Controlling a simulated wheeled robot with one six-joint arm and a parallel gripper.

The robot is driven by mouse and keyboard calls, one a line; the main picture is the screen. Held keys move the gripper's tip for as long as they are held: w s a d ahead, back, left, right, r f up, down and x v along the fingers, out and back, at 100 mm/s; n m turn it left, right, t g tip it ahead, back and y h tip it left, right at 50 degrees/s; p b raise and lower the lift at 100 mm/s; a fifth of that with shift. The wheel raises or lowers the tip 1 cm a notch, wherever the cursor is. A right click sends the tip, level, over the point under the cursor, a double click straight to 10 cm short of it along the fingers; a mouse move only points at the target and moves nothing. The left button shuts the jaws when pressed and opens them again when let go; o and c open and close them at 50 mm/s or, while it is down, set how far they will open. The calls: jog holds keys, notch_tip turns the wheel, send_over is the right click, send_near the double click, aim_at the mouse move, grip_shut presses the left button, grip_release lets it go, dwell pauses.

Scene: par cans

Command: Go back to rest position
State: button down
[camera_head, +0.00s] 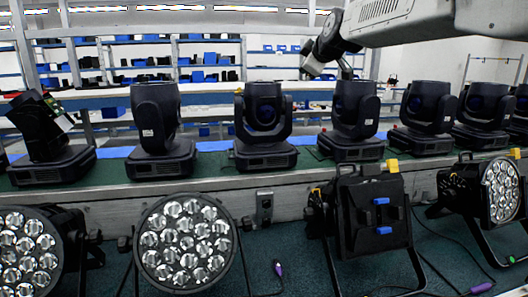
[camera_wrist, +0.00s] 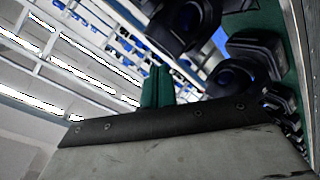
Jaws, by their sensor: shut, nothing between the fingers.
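My gripper (camera_wrist: 158,84) shows in the wrist view as two dark green fingers side by side, closed with nothing between them. In the head view my arm comes in from the upper right, and its dark wrist end hangs above the row of moving-head lights. The fingers are hard to make out there. The wrist view is tilted, with a moving-head light (camera_wrist: 235,78) to the right of the fingers. No contact shows between my gripper and any light.
Black moving-head lights (camera_head: 160,130) stand along a green-topped bench (camera_head: 110,180). Par cans (camera_head: 187,243) stand on the dark green floor in front, one (camera_head: 372,215) with its back turned. A cable with a purple plug (camera_head: 279,270) lies between them. Shelves (camera_head: 130,52) with blue bins line the back.

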jog(key=s+d+f+m+g+h, duration=0.1)
jog(key=s+d+f+m+g, duration=0.3)
jog(key=s+f, duration=0.5)
jog(key=s+d+f+m+g+h, duration=0.1)
jog(key=s+d+f+m+g, duration=0.3)
jog(key=s, duration=2.2)
jog(key=s+d+f+m+g+h, duration=0.1)
jog(key=s+d+f+m+g, duration=0.3)
jog(key=s+f, duration=1.1)
jog(key=s+d+m, duration=0.1)
jog(key=s+d, duration=0.1)
jog(key=s, duration=0.1)
jog(key=shift+s+d+f+m+h, duration=0.15)
jog(key=shift+m+h, duration=0.15)
jog(key=shift+m, duration=0.1)
